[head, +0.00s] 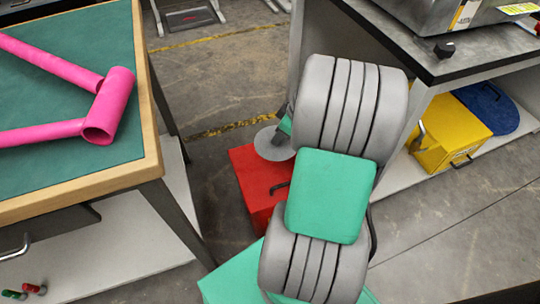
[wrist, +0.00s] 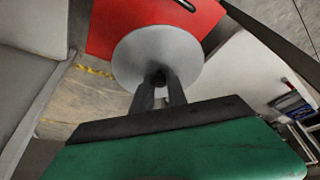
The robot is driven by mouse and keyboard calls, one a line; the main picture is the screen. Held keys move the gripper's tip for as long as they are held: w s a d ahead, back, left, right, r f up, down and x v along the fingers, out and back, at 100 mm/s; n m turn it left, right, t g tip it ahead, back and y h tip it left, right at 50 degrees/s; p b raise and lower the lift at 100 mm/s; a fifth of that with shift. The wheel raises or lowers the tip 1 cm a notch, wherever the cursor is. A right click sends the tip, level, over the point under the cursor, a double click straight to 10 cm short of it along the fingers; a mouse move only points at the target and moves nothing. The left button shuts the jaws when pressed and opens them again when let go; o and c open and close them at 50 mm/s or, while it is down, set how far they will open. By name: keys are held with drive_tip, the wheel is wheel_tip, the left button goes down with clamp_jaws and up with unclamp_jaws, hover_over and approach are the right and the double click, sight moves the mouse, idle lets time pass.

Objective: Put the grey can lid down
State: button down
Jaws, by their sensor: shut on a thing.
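The grey can lid (head: 273,144) is a flat round disc, partly hidden behind my arm in the head view. In the wrist view the lid (wrist: 158,50) lies in front of my gripper (wrist: 160,82), whose two dark fingers are shut on the small dark knob at its middle. The lid overlaps a red box (wrist: 135,15) in the wrist view. In the head view the red box (head: 252,185) stands on the floor below and beside the lid. I cannot tell the gap between them. My fingertips are mostly hidden in the head view.
A green-topped workbench (head: 75,165) with a pink tube frame (head: 108,103) stands at left. At right, a dark-topped bench (head: 425,55) has a lower shelf with a yellow box (head: 447,130) and a blue round thing (head: 488,108). Open floor (head: 215,85) lies between the benches.

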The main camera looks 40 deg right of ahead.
drive_tip(key=s+d+f+n, duration=0.2)
drive_tip(key=s+d+f, duration=0.15)
drive_tip(key=s, duration=0.45)
drive_tip(key=shift+g+y, duration=0.3)
drive_tip(key=w+f+b, duration=0.1)
drive_tip(key=w+f, duration=0.2)
drive_tip(key=w, duration=0.1)
drive_tip(key=w+a+f+b, duration=0.1)
drive_tip(key=w+f+b, duration=0.1)
drive_tip(key=w, duration=0.3)
drive_tip(key=w+a+f+b, duration=0.1)
drive_tip(key=w+f, duration=0.3)
drive_tip(key=shift+w+a+f, duration=0.1)
drive_tip(key=shift+w, duration=0.1)
drive_tip(key=shift+w+f+b, duration=0.15)
drive_tip(key=shift+f+b, duration=0.85)
drive_tip(key=shift+f, duration=0.55)
drive_tip(key=shift+f, duration=0.15)
drive_tip(key=c, duration=1.3)
unclamp_jaws()
